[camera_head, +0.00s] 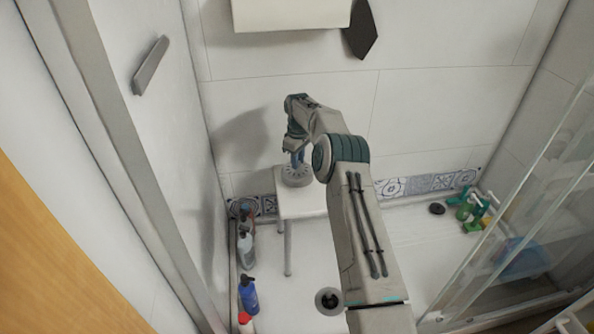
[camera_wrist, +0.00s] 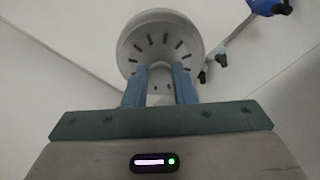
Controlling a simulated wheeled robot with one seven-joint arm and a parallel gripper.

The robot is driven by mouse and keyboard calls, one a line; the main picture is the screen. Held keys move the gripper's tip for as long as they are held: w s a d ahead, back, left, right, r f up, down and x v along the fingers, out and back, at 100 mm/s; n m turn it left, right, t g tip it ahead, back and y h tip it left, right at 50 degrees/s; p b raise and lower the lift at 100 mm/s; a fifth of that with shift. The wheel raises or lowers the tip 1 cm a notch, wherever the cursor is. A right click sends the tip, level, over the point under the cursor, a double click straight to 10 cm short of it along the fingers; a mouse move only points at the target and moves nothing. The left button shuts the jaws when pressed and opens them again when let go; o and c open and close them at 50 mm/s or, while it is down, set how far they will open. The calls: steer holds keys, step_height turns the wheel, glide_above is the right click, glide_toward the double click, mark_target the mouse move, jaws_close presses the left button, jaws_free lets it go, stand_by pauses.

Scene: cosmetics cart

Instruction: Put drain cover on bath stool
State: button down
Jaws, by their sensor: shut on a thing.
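The drain cover (camera_head: 297,177) is a grey round disc with radial slots. It also shows close up in the wrist view (camera_wrist: 160,26). My gripper (camera_head: 296,160) points down with its blue fingers shut on the cover; the fingers also show in the wrist view (camera_wrist: 160,82). The bath stool (camera_head: 312,207) is white, with a pale leg at its front. In the head view the cover overlaps the stool's back left part. I cannot tell whether it touches the seat. My arm hides the stool's right side.
Several bottles stand along the left wall, among them a blue one (camera_head: 248,294). An open drain hole (camera_head: 328,301) is in the floor. Green items (camera_head: 466,212) and a dark round object (camera_head: 437,208) lie at the right. A glass panel (camera_head: 515,215) bounds the right side.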

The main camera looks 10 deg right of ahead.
steer(key=shift+a+f+b, duration=0.15)
steer(key=shift+f+b, duration=0.25)
steer(key=shift+f, duration=1.6)
steer(key=shift+f, duration=0.1)
steer(key=shift+f, duration=0.15)
steer(key=c, duration=1.2)
jaws_free()
